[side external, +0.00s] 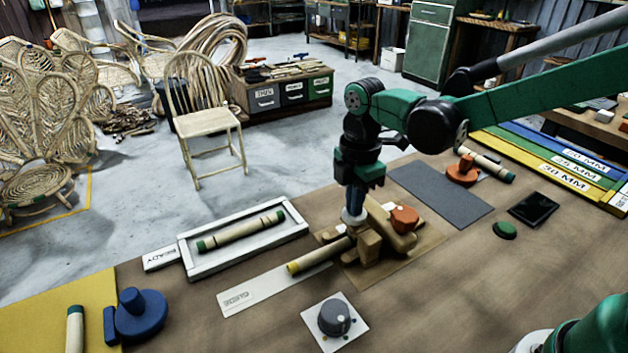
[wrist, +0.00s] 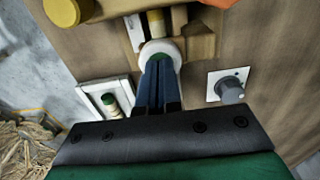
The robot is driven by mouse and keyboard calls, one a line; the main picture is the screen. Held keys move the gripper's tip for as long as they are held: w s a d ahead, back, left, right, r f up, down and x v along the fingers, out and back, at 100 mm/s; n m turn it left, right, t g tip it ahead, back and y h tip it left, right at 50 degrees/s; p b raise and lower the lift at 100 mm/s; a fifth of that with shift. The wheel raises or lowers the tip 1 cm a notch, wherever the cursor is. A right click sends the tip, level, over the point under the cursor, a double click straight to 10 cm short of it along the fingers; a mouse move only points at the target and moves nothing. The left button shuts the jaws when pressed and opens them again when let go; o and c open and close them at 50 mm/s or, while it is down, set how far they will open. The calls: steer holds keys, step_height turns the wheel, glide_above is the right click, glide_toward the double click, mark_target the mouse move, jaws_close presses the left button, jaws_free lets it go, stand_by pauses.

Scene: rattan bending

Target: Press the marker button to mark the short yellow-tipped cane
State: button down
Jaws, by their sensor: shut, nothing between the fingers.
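My gripper (side external: 355,207) is shut and empty, pointing down over the wooden jig (side external: 373,247). Its blue fingers (wrist: 159,75) reach a white round piece with a green centre (wrist: 160,50) in the wrist view, which looks like the marker button. The fingertips overlap it there; I cannot tell whether they touch or press it. The white piece also shows under the fingers in the side view (side external: 353,217). The short yellow-tipped cane (side external: 318,256) lies with its yellow end outward and its other end at the jig, partly hidden by it.
An orange knob (side external: 404,218) sits on the jig. A white tray (side external: 190,264) holds a green-tipped cane (side external: 240,232). A grey dial (side external: 334,317) stands in front, and a green button (side external: 504,230) lies to the right. Bare tabletop (side external: 440,300) is free at front right.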

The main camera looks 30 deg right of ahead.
steer(key=shift+f, duration=0.25)
step_height(320, 180, up, 14)
steer(key=shift+r, duration=0.25)
stand_by(0.7)
steer(key=s+d+f+m+t, duration=0.6)
steer(key=s+f+m+t, duration=0.1)
steer(key=m, duration=1.1)
steer(key=shift+s+f, duration=0.4)
steer(key=shift+s, duration=0.25)
